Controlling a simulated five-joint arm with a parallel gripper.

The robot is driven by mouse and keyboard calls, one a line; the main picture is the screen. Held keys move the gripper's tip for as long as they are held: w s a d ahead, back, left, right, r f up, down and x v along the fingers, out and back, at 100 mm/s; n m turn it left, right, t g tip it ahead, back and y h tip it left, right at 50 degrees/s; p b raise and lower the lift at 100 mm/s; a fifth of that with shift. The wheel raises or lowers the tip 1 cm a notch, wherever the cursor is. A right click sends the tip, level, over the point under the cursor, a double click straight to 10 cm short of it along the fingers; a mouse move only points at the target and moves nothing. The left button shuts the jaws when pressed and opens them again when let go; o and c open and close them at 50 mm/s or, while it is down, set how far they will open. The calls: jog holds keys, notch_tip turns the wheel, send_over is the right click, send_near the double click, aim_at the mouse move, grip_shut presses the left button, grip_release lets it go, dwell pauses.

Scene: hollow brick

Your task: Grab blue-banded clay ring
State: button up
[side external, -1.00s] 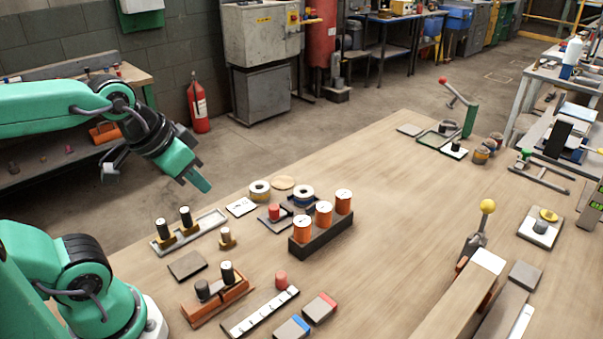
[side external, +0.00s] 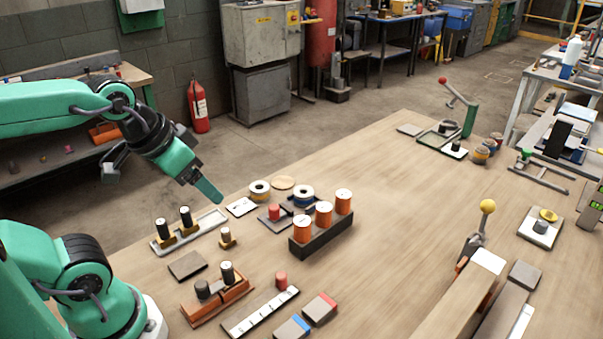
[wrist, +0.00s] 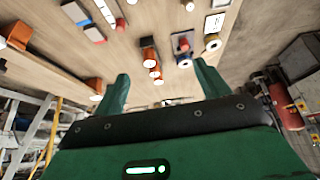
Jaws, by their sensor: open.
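The blue-banded clay ring (side external: 303,194) is a pale ring with a dark blue band, at the table's far edge beside a dark plate. In the wrist view a ring (wrist: 184,61), apparently the same one, lies between the fingers, though its band is too small to read there. A similar ring with an olive-yellow band (side external: 259,189) stands to its left. My gripper (side external: 212,195) hangs above the far left table edge, left of both rings and apart from them. The wrist view shows its two fingers (wrist: 162,72) spread, with nothing between them.
A dark block with orange spools (side external: 323,219) stands just in front of the blue-banded ring. A red cylinder (side external: 274,212) is close on its left. A tray with black cylinders (side external: 205,222) lies below my gripper. The table's middle (side external: 400,205) is clear.

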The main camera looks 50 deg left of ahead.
jog(key=shift+w+r, duration=0.1)
jog(key=m+g, duration=0.5)
jog(key=g, duration=0.1)
send_over(304, 187)
jog(key=s+d, duration=0.1)
notch_tip(304, 187, down, 14)
jog(key=shift+s+d+f, duration=0.1)
jog(key=shift+s+f, duration=0.05)
jog(key=shift+f, duration=3.8)
